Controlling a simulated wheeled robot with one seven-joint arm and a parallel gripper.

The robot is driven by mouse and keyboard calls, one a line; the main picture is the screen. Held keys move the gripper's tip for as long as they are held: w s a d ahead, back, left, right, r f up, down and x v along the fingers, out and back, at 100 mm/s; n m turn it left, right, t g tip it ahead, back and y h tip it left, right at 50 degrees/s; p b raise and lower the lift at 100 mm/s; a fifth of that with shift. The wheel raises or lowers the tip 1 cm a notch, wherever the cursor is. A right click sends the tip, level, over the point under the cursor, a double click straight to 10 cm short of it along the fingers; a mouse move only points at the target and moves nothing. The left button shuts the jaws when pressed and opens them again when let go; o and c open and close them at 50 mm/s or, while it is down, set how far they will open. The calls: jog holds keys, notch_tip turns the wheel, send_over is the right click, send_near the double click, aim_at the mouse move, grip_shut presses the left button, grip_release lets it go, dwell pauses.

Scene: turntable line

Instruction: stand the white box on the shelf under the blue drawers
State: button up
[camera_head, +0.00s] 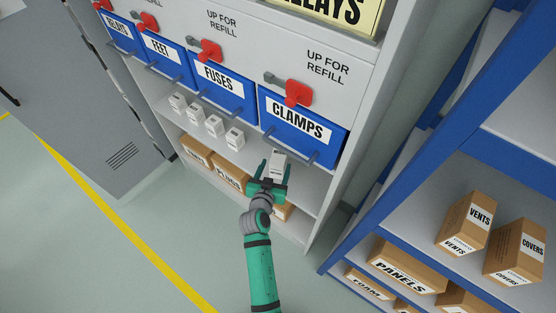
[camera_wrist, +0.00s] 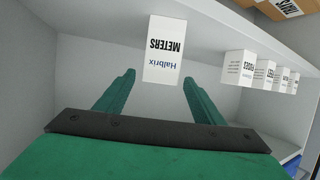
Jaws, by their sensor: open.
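The white box (camera_head: 279,165), labelled METERS, stands on the shelf (camera_head: 308,199) under the blue CLAMPS drawer (camera_head: 298,128). In the wrist view the white box (camera_wrist: 162,50) looks upside down, as do its neighbours, and appears to rest upright on the shelf surface (camera_wrist: 100,15). My gripper (camera_head: 275,166) is open in front of the box. In the wrist view my gripper (camera_wrist: 158,78) has one finger to each side of the box's near end, with gaps showing. How far the fingertips reach along its sides is unclear.
Several small white boxes (camera_head: 214,126) stand in a row on the same shelf to the left. Cardboard boxes (camera_head: 228,175) sit on the level below. Drawer handles (camera_head: 290,148) project above the shelf opening. A blue-framed rack (camera_head: 362,230) stands at right; the floor at left is clear.

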jog(key=v, duration=0.4)
jog(key=shift+s, duration=0.15)
jog(key=s+n+y, duration=0.2)
jog(key=s+y, duration=0.1)
jog(key=s, duration=1.8)
jog(key=s+d+r+t, duration=0.1)
jog(key=s+d+r, duration=0.1)
jog(key=s+r, duration=0.9)
jog(key=s, duration=0.4)
jog(key=shift+s+n+t, duration=0.2)
jog(key=shift+n+t, duration=0.2)
jog(key=shift+r, duration=0.1)
